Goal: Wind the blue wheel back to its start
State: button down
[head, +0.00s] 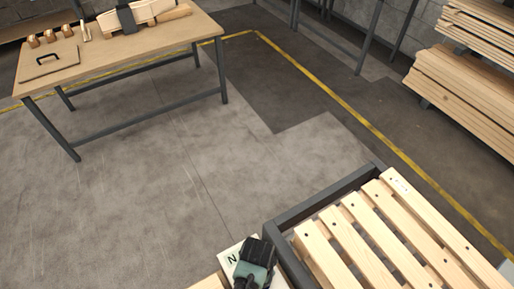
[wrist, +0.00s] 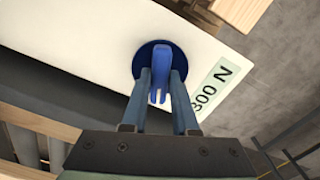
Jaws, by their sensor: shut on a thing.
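The blue wheel (wrist: 147,56) is a round disc with a raised grip bar (wrist: 160,66) across it, set on a white panel (wrist: 98,35) in the wrist view. My gripper (wrist: 160,88) is shut on the bar, with one finger on each side of it. A pale green label (wrist: 212,92) reading "300 N" is on the panel to the right of the wheel. In the head view my gripper (head: 252,270) is at the bottom edge over the white panel (head: 228,258), and it hides the wheel there.
A wooden pallet (head: 370,235) lies in a dark frame (head: 330,200) right of the panel. A workbench (head: 120,55) with wooden pieces stands at the back left. Stacked boards (head: 465,90) are at the right. The floor between is clear.

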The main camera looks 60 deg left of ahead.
jog(key=n+p, duration=0.1)
jog(key=n, duration=0.2)
jog(key=shift+r+n+p, duration=0.15)
jog(key=shift+n+p, duration=0.15)
jog(key=shift+n, duration=0.1)
jog(key=n+p, duration=0.1)
jog(key=n, duration=0.3)
jog(key=shift+n+p, duration=0.3)
jog(key=n+p, duration=0.1)
jog(key=n, duration=0.3)
jog(key=n+p, duration=0.1)
jog(key=n, duration=0.4)
jog(key=n+p, duration=0.1)
jog(key=n, duration=0.2)
jog(key=shift+n, duration=0.3)
jog(key=n+p, duration=0.1)
jog(key=n, duration=0.2)
jog(key=shift+n, duration=0.3)
jog(key=n, duration=0.3)
jog(key=shift+n, duration=0.3)
jog(key=shift+n+p, duration=0.55)
jog(key=shift+n, duration=1.15)
